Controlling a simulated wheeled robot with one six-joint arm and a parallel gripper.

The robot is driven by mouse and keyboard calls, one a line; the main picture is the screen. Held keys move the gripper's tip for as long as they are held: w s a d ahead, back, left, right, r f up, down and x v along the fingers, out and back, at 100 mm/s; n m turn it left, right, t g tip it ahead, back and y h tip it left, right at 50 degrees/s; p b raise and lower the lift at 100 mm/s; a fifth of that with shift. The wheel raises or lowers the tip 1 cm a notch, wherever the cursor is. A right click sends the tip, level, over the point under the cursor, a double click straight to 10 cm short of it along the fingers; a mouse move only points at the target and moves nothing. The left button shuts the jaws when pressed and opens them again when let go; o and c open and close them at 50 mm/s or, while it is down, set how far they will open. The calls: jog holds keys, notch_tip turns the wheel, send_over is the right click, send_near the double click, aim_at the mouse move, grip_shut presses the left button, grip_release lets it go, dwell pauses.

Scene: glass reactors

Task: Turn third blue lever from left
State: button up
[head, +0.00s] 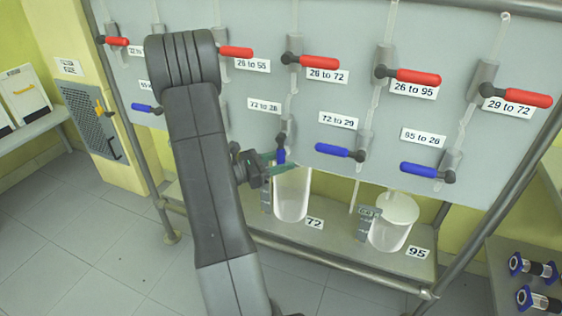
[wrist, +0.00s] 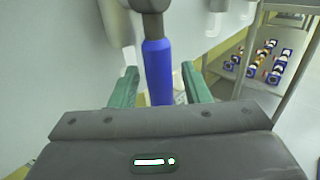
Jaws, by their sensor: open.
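A blue lever (head: 281,155) below the "72 to 28" label hangs straight down from its dark pivot. In the wrist view its blue handle (wrist: 158,70) stands between the two green fingers of my gripper (wrist: 160,88). My gripper (head: 280,160) is open around this handle, with a gap visible on each side. Other blue levers lie roughly level: one at the far left (head: 142,107), one under "72 to 29" (head: 340,152) and one under "95 to 26" (head: 420,170). My arm hides part of the lower row, so I cannot see whether another lever is there.
Red levers (head: 318,62) run along the upper row of the grey panel (head: 330,95). Glass vessels labelled 72 (head: 291,195) and 95 (head: 390,232) stand on the shelf below, close under my gripper. A metal frame post (head: 490,205) slants at the right.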

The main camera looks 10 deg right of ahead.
jog(key=shift+d, duration=0.1)
jog(key=shift+c, duration=0.4)
grip_shut()
jog(key=shift+w, duration=0.1)
jog(key=w+a+r+m+t+y+b, duration=0.3)
jog(key=a+r+m+y, duration=0.3)
jog(key=m+y, duration=0.3)
jog(key=shift+w+r+t+y, duration=0.5)
jog(key=shift+r+y, duration=0.2)
jog(key=shift+y, duration=1.1)
jog(key=shift+a, duration=0.1)
jog(key=shift+o, duration=0.4)
grip_release()
